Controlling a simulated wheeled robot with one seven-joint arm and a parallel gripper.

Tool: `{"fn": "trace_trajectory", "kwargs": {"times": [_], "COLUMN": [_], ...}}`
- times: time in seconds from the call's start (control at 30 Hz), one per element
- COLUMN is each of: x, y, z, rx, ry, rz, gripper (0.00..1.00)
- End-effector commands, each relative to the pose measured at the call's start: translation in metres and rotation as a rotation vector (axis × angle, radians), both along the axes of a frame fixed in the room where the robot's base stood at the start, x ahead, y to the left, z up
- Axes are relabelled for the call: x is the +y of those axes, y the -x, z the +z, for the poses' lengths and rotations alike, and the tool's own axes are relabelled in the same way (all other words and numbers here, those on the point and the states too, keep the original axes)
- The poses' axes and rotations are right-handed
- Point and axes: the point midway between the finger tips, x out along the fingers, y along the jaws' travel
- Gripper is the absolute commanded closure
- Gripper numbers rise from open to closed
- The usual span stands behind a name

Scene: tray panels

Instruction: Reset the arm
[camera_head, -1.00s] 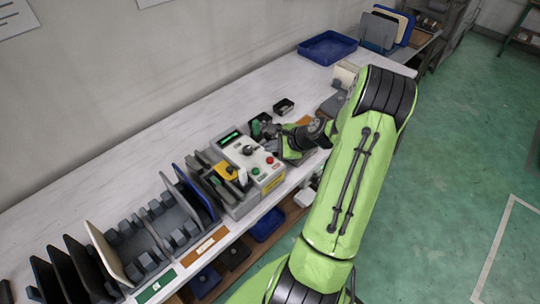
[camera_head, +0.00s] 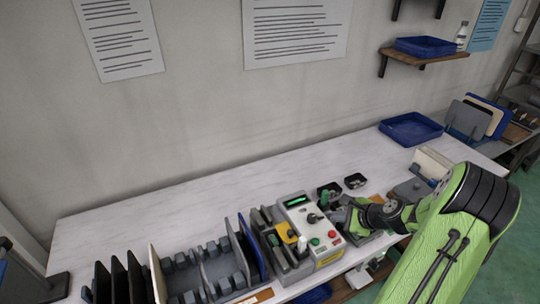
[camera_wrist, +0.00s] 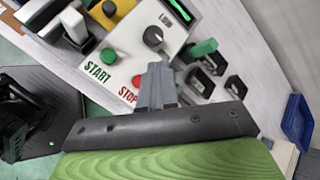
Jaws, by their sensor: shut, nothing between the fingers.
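My green arm reaches in from the lower right in the head view. My gripper (camera_wrist: 158,88) shows in the wrist view as grey fingers close together with nothing between them. It points towards the lower edge of a white control box (camera_wrist: 145,40), which has a green START button, a red STOP button and a dark knob. In the head view the same control box (camera_head: 308,228) stands on the bench left of my wrist. I cannot tell whether the fingertips touch the box.
Racks with upright panels (camera_head: 205,262) fill the bench's front left. Small black bins (camera_head: 355,181) lie behind the wrist. A blue tray (camera_head: 412,130) sits at the back right. A wall shelf (camera_head: 425,62) holds another blue tray. The bench's back left (camera_head: 130,215) is clear.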

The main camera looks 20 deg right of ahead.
Motion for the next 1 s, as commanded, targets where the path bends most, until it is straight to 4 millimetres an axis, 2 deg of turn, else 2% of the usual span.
{"fn": "trace_trajectory", "kwargs": {"times": [0.1,0.17,0.27,0.3,0.37,0.5,0.57,0.7,0.83,0.9,1.0], "x": [0.003,0.014,0.057,0.079,0.111,0.178,0.203,0.244,0.259,0.261,0.262], "y": [-0.001,-0.004,-0.009,-0.007,0.001,0.036,0.058,0.120,0.168,0.183,0.191], "z": [0.002,0.011,0.043,0.059,0.083,0.134,0.154,0.186,0.196,0.197,0.197], "rx": [0.003,0.016,0.064,0.085,0.113,0.144,0.139,0.092,0.028,0.001,-0.014], "ry": [0.011,0.059,0.240,0.337,0.479,0.788,0.910,1.162,1.311,1.353,1.374], "rz": [0.014,0.077,0.309,0.430,0.608,0.982,1.125,1.418,1.606,1.663,1.698], "gripper": [1.00,1.00,1.00,1.00,1.00,1.00,1.00,1.00,1.00,1.00,1.00]}}
